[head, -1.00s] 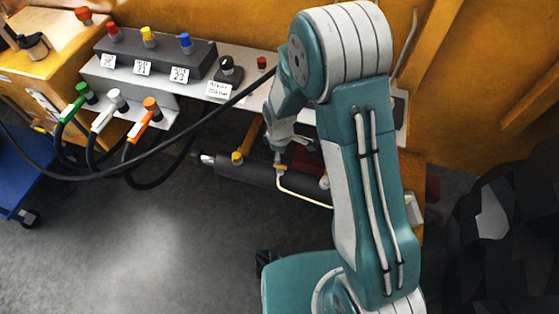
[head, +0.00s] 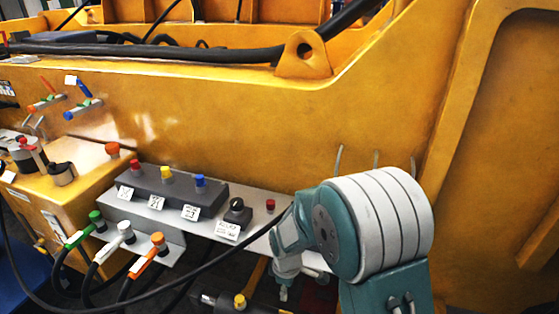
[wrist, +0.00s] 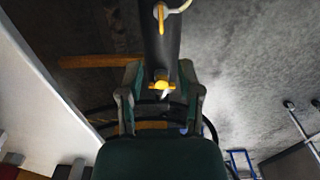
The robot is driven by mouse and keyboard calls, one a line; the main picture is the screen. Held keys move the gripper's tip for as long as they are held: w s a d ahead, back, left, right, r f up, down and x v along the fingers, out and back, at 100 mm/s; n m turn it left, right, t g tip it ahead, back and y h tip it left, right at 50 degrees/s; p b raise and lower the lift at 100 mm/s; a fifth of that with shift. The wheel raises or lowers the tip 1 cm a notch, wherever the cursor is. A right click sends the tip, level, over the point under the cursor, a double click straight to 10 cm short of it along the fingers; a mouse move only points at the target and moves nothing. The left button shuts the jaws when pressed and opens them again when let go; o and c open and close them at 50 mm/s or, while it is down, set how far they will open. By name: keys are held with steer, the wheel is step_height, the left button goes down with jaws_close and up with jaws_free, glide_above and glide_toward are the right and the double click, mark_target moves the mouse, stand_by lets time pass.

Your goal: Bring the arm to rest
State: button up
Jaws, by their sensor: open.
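My teal and white arm (head: 375,235) stands bent at the lower right of the head view, its wrist hanging down before the right end of the control panel. My gripper (wrist: 160,75) shows in the wrist view with its two fingers apart, open. A dark cylinder (wrist: 161,35) with yellow fittings lies beyond the fingers and appears between them. I cannot tell its distance from the fingers, and I see nothing gripped.
A grey panel (head: 155,205) holds red, yellow and blue buttons above green, white and orange levers. A black cable (head: 215,262) sags across in front, passing close to my wrist. A large yellow machine body (head: 250,125) fills the back. Grey floor (wrist: 245,60) lies below.

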steer(key=s+d+r+m+t, duration=0.1)
steer(key=s+d+r+m, duration=0.25)
steer(key=r, duration=0.55)
steer(key=s+d+r+m+t, duration=0.2)
steer(key=s+d+r+m, duration=0.15)
steer(key=r, duration=0.55)
steer(key=s+d+r+m+t, duration=0.1)
steer(key=s+d+r+m, duration=0.2)
steer(key=s, duration=0.3)
steer(key=s+d+r+m+t, duration=0.1)
steer(key=s+d+r+m, duration=0.1)
steer(key=s+r+m, duration=0.2)
steer(key=shift+s+d+r+t, duration=0.35)
steer(key=shift+s+r, duration=0.5)
steer(key=shift+s, duration=0.3)
steer(key=shift+a, duration=0.1)
